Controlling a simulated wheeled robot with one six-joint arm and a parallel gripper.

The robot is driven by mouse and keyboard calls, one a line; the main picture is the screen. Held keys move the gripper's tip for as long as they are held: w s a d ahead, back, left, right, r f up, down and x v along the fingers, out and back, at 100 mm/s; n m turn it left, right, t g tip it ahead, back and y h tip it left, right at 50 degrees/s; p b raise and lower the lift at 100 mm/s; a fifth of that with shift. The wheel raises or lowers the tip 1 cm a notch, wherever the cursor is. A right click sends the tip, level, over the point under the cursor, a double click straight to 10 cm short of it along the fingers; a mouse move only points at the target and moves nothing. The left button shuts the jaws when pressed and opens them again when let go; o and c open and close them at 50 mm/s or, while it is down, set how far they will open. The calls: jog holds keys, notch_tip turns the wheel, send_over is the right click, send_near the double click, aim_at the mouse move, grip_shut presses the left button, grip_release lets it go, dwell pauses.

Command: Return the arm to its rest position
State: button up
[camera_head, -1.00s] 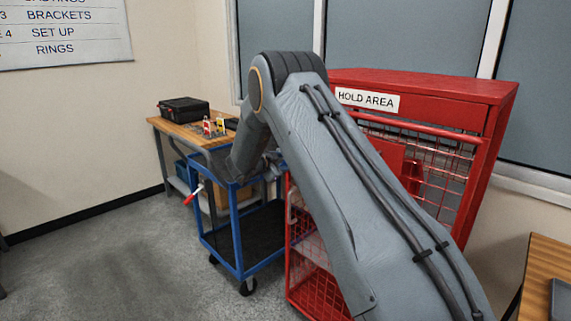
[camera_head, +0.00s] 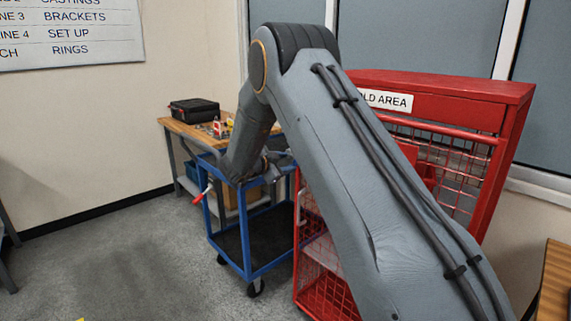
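My grey arm fills the middle of the head view, rising from the lower right to a bent elbow and then dropping to the left over the blue cart (camera_head: 247,270). Grey parts at its far end (camera_head: 268,163) show small and dark just above the cart's top tray. The fingers cannot be made out, so I cannot tell whether my gripper is open or shut, or holds anything. I cannot tell whether the arm's end touches the cart.
A red mesh cabinet (camera_head: 455,88) marked as a hold area stands behind my arm. A wooden bench (camera_head: 178,128) with a black case (camera_head: 192,110) is beyond the cart. Another wooden top (camera_head: 557,283) is at the lower right. Grey floor (camera_head: 110,260) is open at left.

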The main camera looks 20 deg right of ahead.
jog(key=s+a+f+n+y, duration=0.1)
jog(key=s+a+n+y, duration=0.4)
jog(key=s, duration=0.3)
jog(key=s+a+f+n+y, duration=0.1)
jog(key=s+a+n+y, duration=0.3)
jog(key=s+n+y, duration=0.3)
jog(key=s+d+f+n+g, duration=0.1)
jog(key=s+n+g, duration=0.1)
jog(key=s, duration=0.9)
jog(key=s+d+f+n+g, duration=0.1)
jog(key=s+g, duration=0.3)
jog(key=s, duration=0.7)
jog(key=s+d+f+n+g+h, duration=0.1)
jog(key=s+f+n+g, duration=0.1)
jog(key=s, duration=0.8)
jog(key=shift+s+f+n+g, duration=0.4)
jog(key=shift+f, duration=0.2)
